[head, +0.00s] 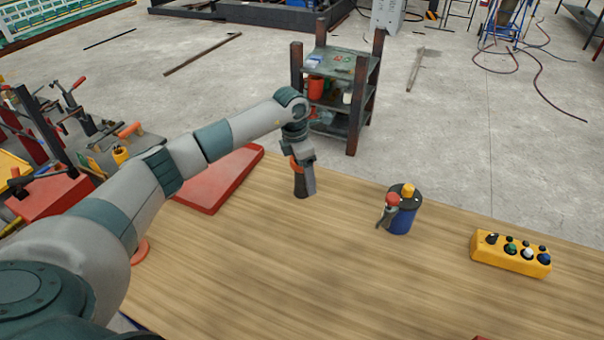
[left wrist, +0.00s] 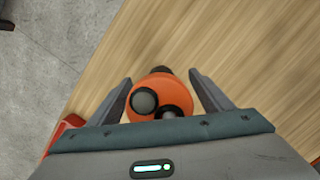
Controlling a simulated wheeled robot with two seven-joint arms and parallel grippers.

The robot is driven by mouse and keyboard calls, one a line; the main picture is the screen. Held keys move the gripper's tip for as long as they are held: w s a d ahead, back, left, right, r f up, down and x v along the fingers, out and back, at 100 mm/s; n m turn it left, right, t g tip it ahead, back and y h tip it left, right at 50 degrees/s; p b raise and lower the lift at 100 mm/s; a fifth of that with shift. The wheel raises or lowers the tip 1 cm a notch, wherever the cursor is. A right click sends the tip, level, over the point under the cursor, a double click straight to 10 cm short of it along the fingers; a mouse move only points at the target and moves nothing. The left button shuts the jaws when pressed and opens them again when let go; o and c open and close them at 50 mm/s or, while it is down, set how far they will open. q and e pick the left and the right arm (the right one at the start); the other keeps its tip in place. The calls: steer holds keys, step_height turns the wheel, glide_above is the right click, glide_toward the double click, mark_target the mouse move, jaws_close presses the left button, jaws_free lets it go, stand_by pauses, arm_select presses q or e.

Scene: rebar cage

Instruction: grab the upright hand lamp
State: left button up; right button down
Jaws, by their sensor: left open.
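The hand lamp appears as an orange body with dark round parts on top (left wrist: 160,92) in the left wrist view, seen from above. In the head view only a bit of orange (head: 295,166) shows beside my gripper; the rest is hidden behind it. My left gripper (head: 304,192) points down at the far edge of the wooden table. In the left wrist view my left gripper (left wrist: 160,77) is open, with one finger on each side of the orange lamp. I cannot tell whether the fingers touch it. My right gripper is not in view.
On the wooden table (head: 330,270), a blue container (head: 401,218) with red and yellow tops stands right of my gripper. A yellow button box (head: 511,254) lies farther right. A red flat slab (head: 215,190) lies left. A shelf rack (head: 340,90) stands beyond the table.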

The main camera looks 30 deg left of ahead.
arm_select(q)
steer(key=shift+c, duration=0.6)
steer(key=c, duration=1.2)
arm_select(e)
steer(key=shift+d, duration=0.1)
arm_select(q)
steer(key=shift+w+r, duration=0.1)
steer(key=shift+r, duration=0.1)
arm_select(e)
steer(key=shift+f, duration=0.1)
